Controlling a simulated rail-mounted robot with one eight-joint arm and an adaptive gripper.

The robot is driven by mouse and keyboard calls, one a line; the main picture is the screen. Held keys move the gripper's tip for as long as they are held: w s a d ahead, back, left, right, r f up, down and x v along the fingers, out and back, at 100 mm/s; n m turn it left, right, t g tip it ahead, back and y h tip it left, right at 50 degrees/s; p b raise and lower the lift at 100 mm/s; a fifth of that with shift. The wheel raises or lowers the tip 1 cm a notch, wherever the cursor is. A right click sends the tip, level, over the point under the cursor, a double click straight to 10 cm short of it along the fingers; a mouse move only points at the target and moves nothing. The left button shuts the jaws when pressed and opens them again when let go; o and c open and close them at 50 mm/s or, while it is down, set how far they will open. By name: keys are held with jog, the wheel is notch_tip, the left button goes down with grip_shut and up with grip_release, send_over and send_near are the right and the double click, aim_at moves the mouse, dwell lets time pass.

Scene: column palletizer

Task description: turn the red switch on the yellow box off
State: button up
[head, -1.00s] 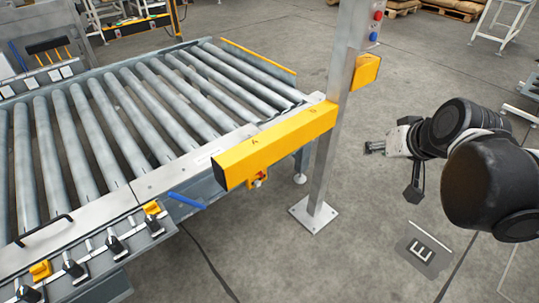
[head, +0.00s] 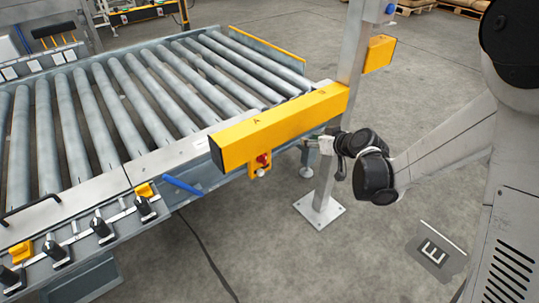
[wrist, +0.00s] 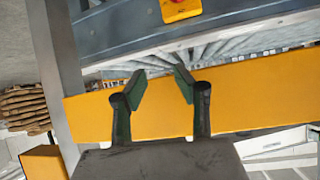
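The small yellow box (head: 254,172) hangs under the near end of the long yellow beam in the head view. The red switch (head: 263,159) is on its face, with a pale round part below it. In the wrist view the yellow box (wrist: 182,10) is cut off by the top edge, with only a bit of red showing. My gripper (wrist: 161,84) has its two fingers apart with nothing between them, and the long beam lies beyond them. In the head view my gripper (head: 310,143) is small, to the right of the switch and apart from it, near the post.
The long yellow beam (head: 280,125) runs above the switch to the grey upright post (head: 326,185). A roller conveyor (head: 150,105) fills the left side. A blue handle (head: 183,186) sticks out left of the box. Black knobs (head: 101,230) line the front. Open floor lies below right.

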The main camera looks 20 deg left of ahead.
aim_at(266, 157)
jog(key=a+f+n+y+b, duration=0.1)
jog(key=a+f, duration=0.3)
jog(key=f, duration=0.3)
jog(key=a+f+n+y, duration=0.1)
jog(key=a+f, duration=0.3)
jog(key=f, duration=0.4)
jog(key=b+x, duration=0.1)
jog(key=x, duration=0.3)
jog(key=b+x, duration=0.1)
jog(key=x, duration=0.4)
jog(key=b+x, duration=0.2)
jog(key=x, duration=0.3)
jog(key=shift+w+r, duration=0.1)
jog(key=shift+r, duration=0.2)
grip_shut()
